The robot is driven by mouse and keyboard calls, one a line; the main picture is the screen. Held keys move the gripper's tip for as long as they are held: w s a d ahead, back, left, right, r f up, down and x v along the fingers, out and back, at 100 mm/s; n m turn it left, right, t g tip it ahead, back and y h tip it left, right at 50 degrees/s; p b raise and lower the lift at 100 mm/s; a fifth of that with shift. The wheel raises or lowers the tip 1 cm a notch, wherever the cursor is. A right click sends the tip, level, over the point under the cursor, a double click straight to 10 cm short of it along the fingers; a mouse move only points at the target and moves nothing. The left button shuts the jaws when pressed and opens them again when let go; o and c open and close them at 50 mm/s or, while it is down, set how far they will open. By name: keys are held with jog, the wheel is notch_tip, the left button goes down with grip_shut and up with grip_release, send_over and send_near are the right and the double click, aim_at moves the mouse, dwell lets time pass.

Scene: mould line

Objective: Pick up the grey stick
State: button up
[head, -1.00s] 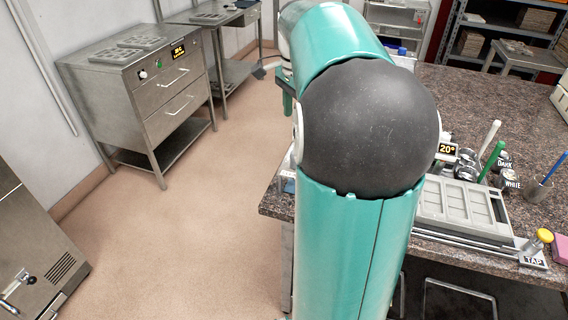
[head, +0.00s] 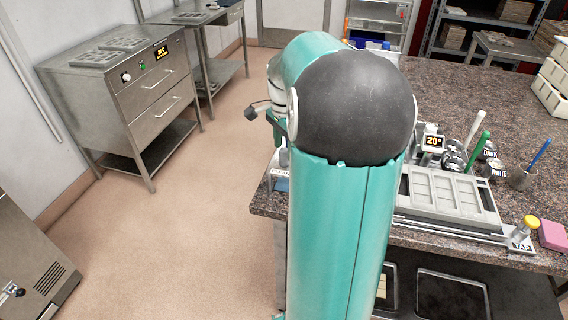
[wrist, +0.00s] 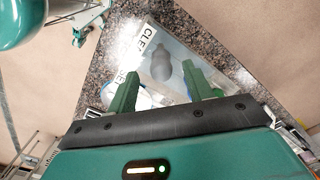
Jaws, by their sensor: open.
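A pale, grey-white stick (head: 475,128) stands tilted out of a pot on the granite counter in the head view. It is the closest match for the grey stick, but I cannot be sure of its colour. A green stick (head: 477,152) and a blue stick (head: 540,154) stand near it. My gripper (wrist: 160,88) is open in the wrist view, its two green fingers apart with nothing gripped. It is over a counter corner, above a clear-looking tray (wrist: 180,60) holding a dark grey rounded shape. In the head view my arm hides most of the gripper, well left of the sticks.
A grey mould tray (head: 450,200) lies near the counter's front edge, with a yellow-knobbed TAP tool (head: 525,230) and pink block (head: 553,235) beside it. A steel cabinet (head: 130,95) is left; the floor between is clear.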

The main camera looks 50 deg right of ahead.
aim_at(284, 163)
jog(key=shift+f, duration=1.35)
jog(key=c, duration=1.1)
jog(key=shift+w, duration=0.1)
